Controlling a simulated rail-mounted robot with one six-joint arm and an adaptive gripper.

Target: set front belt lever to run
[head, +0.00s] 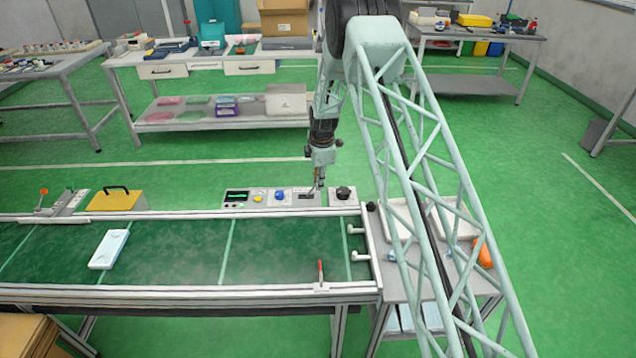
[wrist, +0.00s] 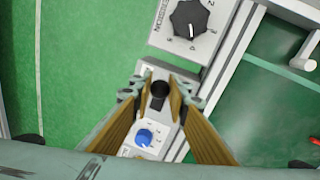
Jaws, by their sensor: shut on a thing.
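My gripper (head: 318,184) points down over the control panel (head: 268,198) along the back edge of the belt. In the wrist view its two tan fingers (wrist: 159,88) are closed around a dark lever knob (wrist: 158,90). The fingers hide much of the lever and its plate, so its position marks cannot be read. A blue knob (head: 280,195) is just left of the lever plate; it also shows in the wrist view (wrist: 144,137). A black dial (head: 343,192) is just right; its numbered face shows in the wrist view (wrist: 189,18).
The green belt (head: 180,255) carries a pale blue pack (head: 109,249). A thin red stick (head: 320,270) stands at the belt's front rail. White trays (head: 402,222) lie on the right-hand table.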

